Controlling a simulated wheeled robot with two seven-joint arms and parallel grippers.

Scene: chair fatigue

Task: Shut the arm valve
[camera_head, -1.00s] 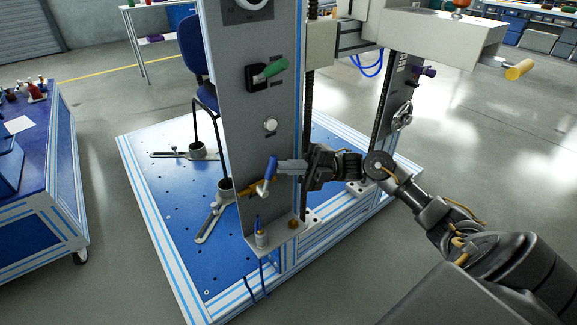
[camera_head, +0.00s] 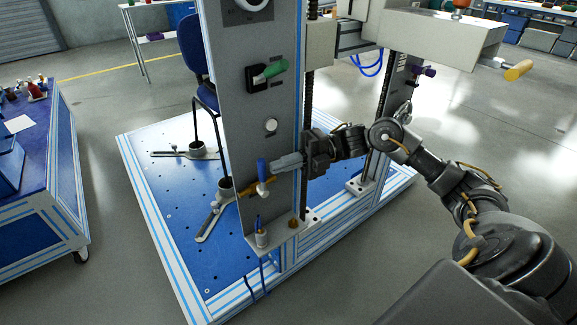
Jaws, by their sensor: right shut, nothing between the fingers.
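The valve with a blue lever (camera_head: 262,167) and a pale body sits low on the front of the grey upright panel (camera_head: 239,130), on a short brass-coloured pipe. Its lever stands nearly upright. My right gripper (camera_head: 276,166) comes in from the right with its fingers shut and empty. Its fingertips are just right of the lever, very close to it; I cannot tell whether they touch. My left gripper is not in view.
A green-handled switch (camera_head: 270,72) and a round white knob (camera_head: 270,125) sit higher on the panel. A small ledge (camera_head: 275,235) below carries a blue-tipped item. A chair (camera_head: 198,65) stands behind the panel on the blue base. A blue workbench (camera_head: 55,190) is at left.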

